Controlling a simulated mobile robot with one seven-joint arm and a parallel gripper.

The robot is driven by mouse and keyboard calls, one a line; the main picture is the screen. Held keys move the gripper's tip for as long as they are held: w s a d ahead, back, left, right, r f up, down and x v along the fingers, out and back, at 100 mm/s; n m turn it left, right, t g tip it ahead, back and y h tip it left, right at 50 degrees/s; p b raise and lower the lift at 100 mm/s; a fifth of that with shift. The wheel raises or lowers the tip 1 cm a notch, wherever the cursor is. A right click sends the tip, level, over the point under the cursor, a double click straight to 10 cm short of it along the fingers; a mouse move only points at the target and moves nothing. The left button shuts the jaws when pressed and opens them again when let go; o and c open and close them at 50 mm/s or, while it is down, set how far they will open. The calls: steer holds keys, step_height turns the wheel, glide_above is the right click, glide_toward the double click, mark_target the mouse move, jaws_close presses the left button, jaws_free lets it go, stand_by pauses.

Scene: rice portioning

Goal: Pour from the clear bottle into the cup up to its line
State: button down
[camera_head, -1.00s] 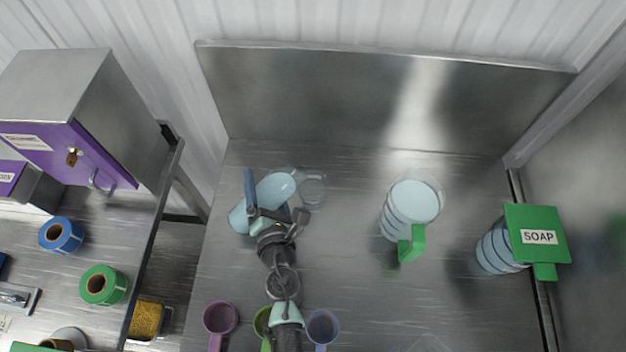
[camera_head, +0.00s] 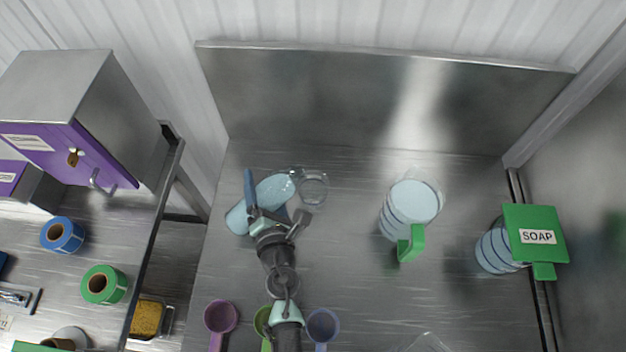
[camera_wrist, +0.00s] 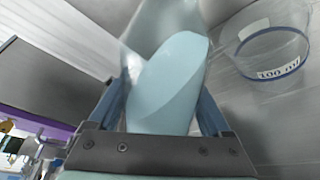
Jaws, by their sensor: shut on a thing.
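My gripper (camera_head: 273,208) is shut on the clear bottle (camera_head: 245,215), which holds pale blue liquid. The bottle lies tilted over to the right, its mouth end beside the clear cup (camera_head: 314,188). In the wrist view the bottle (camera_wrist: 165,95) sits between my fingers, its liquid slanted toward the mouth. The cup (camera_wrist: 265,50) stands to the right there, with a dark blue line and a label reading 100 ml. I see no liquid in the cup; whether a stream leaves the mouth cannot be told.
A jug (camera_head: 395,222) of pale blue liquid with a green handle stands to the right. A similar container under a green SOAP sign (camera_head: 536,235) is farther right. Purple (camera_head: 221,315), green and blue (camera_head: 323,325) scoops lie in front. The steel back panel (camera_head: 330,100) bounds the table.

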steer(key=shift+s+a+f+m+g+y+p, duration=0.15)
steer(key=shift+a+f+m+g+y+p, duration=0.25)
steer(key=shift+m, duration=0.4)
stand_by(1.7)
steer(key=shift+s+a+f+m+y+p, duration=0.1)
steer(key=shift+a+m+y+p, duration=0.15)
steer(key=shift+m+p, duration=0.5)
stand_by(1.3)
steer(key=shift+d+r+m+g+y+p, duration=0.3)
steer(key=shift+r+m+p, duration=0.45)
steer(key=shift+p, duration=1.25)
stand_by(1.4)
